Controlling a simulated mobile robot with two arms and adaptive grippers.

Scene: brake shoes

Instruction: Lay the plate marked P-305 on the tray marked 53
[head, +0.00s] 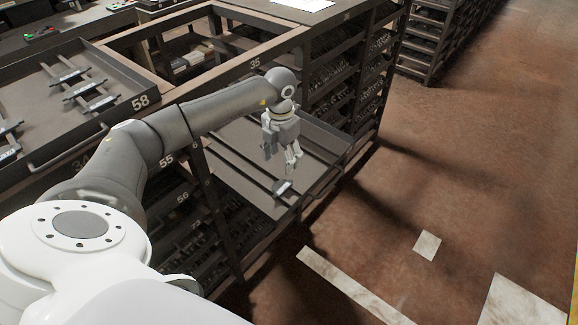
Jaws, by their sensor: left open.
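My left gripper (292,166) points down over a pulled-out dark tray (318,140) and is open. A small dark plate with a pale label (282,187) lies in this tray near its front edge, just below the fingertips. I cannot tell whether the fingers touch it. Its label is too small to read, and no number shows on this tray. Another tray, marked 58 (140,102), stands at the left on top of the rack and holds several dark plates with pale labels (88,88). I cannot read P-305 or 53 anywhere.
A dark rack with numbered slots, such as 35 (255,63) and 56 (183,197), surrounds the open tray. A white sheet (303,4) lies on top at the back. Another rack (425,40) stands behind. The brown floor (450,170) at the right is clear.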

